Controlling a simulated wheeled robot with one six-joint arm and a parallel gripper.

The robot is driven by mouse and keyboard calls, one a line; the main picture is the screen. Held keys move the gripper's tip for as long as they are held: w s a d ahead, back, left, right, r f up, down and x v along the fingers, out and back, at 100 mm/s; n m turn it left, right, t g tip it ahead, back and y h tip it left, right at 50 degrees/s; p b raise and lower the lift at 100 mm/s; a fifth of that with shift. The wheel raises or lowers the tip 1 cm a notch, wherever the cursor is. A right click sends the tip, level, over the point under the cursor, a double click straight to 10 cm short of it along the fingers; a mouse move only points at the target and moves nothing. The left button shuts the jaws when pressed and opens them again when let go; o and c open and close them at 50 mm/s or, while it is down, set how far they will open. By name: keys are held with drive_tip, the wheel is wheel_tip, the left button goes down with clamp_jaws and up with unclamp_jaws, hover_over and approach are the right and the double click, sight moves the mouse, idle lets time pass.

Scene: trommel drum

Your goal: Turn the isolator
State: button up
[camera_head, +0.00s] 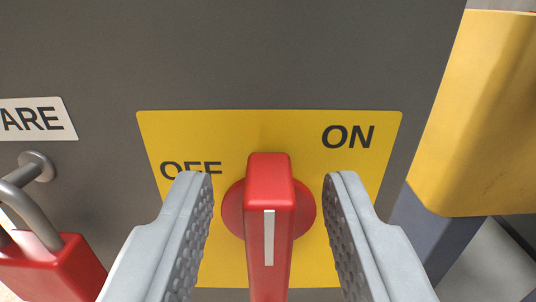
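The isolator is a red handle (269,215) with a white stripe on its front, set on a round red base (232,210). It sits on a yellow plate (230,262) marked OFF at the left and ON at the upper right. The handle stands upright in the picture, its lower end near the bottom edge. My gripper (268,205) is open, with one grey finger on each side of the handle. A gap shows between each finger and the handle. The left finger partly covers the OFF lettering.
The plate is on a dark grey panel (240,50). A red padlock (50,268) hangs by its shackle from a metal peg at the lower left, below a white label (38,119) reading "ARE". A yellow part (480,110) stands at the right.

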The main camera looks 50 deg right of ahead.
drive_tip(key=shift+w+d, duration=0.2)
drive_tip(key=shift+d, duration=0.1)
drive_tip(key=shift+c, duration=0.5)
clamp_jaws()
